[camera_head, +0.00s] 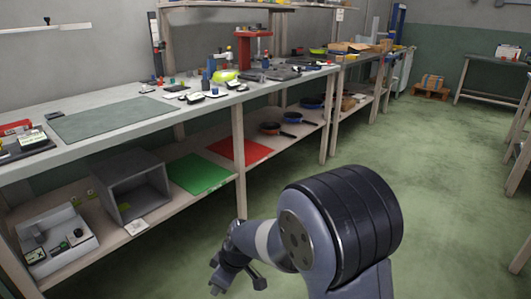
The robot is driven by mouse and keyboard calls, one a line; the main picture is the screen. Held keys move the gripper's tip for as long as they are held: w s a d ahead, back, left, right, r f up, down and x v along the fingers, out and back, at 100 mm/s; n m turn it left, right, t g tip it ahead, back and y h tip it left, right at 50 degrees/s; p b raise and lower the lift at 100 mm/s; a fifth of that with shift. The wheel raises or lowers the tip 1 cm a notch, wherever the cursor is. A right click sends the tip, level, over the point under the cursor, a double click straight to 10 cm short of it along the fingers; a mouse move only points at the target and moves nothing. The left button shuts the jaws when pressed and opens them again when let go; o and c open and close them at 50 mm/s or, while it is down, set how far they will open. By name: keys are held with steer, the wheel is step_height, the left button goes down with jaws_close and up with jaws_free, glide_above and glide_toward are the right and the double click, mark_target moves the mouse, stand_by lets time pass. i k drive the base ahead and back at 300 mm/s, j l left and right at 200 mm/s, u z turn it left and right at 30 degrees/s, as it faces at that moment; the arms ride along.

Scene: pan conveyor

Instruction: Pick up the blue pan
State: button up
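Several small pans lie on the lower shelf of the long workbench, near the picture's middle. A blue pan (311,103) is farthest back. Another dark pan with a blue rim (292,118) sits just in front of it. A dark pan with red on it (270,128) lies nearest of the three. Their handles are too small to tell apart clearly. My gripper (238,286) hangs low over the floor in front of the bench, well away from the pans. Its two fingers look spread, with nothing between them.
The workbench top (115,120) holds tools and a red stand (253,47). Its legs (238,160) frame the lower shelf. A red mat (238,150), a green mat (199,173) and a grey open box (137,187) lie left of the pans. The green floor (440,190) at right is clear.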

mark_target(290, 116)
steer(key=i+l+z, duration=0.15)
steer(key=i+z, duration=0.2)
steer(key=i, duration=0.6)
steer(key=i+j+z, duration=0.15)
steer(key=i+z, duration=0.2)
steer(key=i, duration=1.5)
steer(key=i+l+u, duration=0.1)
steer(key=i, duration=0.85)
steer(key=i+j, duration=0.1)
steer(key=i, duration=0.25)
steer(key=i+j+z, duration=0.1)
steer(key=i, duration=0.25)
